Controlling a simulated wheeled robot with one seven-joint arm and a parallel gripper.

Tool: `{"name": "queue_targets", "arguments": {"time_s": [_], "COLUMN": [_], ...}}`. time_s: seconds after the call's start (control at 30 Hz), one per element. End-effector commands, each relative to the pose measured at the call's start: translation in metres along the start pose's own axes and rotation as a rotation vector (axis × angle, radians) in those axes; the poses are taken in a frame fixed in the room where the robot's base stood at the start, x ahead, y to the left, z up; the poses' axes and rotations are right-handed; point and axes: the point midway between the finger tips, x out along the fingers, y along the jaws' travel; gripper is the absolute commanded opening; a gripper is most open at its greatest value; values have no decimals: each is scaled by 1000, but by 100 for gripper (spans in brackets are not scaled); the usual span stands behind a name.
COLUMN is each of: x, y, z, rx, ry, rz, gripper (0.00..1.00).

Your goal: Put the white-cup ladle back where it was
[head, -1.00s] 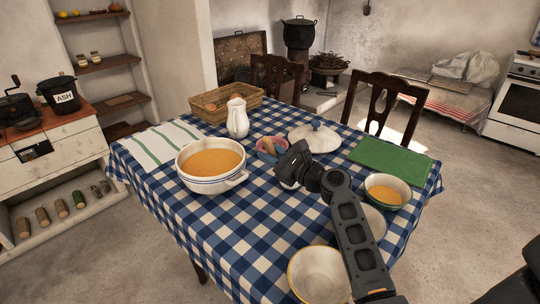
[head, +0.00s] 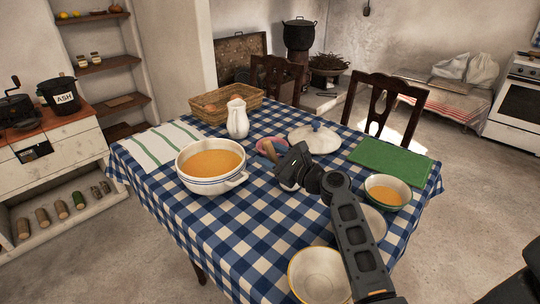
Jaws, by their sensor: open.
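My gripper (head: 281,166) is over the middle of the table, right of the big white pot of orange soup (head: 211,163). Its fingers are dark and mostly hidden by its own body; it is open. Just behind it is a pink dish (head: 267,144), partly covered by the gripper. A brown, stick-like piece (head: 269,151) shows at the dish, close to the gripper; I cannot tell whether it is a ladle handle. No white ladle cup can be made out.
A white lid (head: 314,139) lies behind the gripper. A white jug (head: 237,119) and a wicker basket (head: 228,111) stand at the back. A green bowl of soup (head: 387,192), a green mat (head: 390,160) and an empty cream bowl (head: 319,275) are to the right and front.

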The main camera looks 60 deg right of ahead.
Motion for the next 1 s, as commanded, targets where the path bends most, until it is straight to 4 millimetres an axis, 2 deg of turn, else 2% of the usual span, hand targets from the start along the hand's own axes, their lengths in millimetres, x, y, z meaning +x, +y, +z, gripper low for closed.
{"name": "queue_targets", "arguments": {"time_s": [0.17, 0.4, 0.6, 0.8, 1.0], "x": [-23, -73, -105, -119, -120], "y": [0, 0, 0, 0, 0], "z": [-1, -1, 0, 1, 1], "rx": [2, 1, 0, -1, -1], "ry": [1, 1, 0, 0, 0], "rz": [-2, -3, -2, 0, 0], "gripper": [50, 50, 50, 50, 50]}}
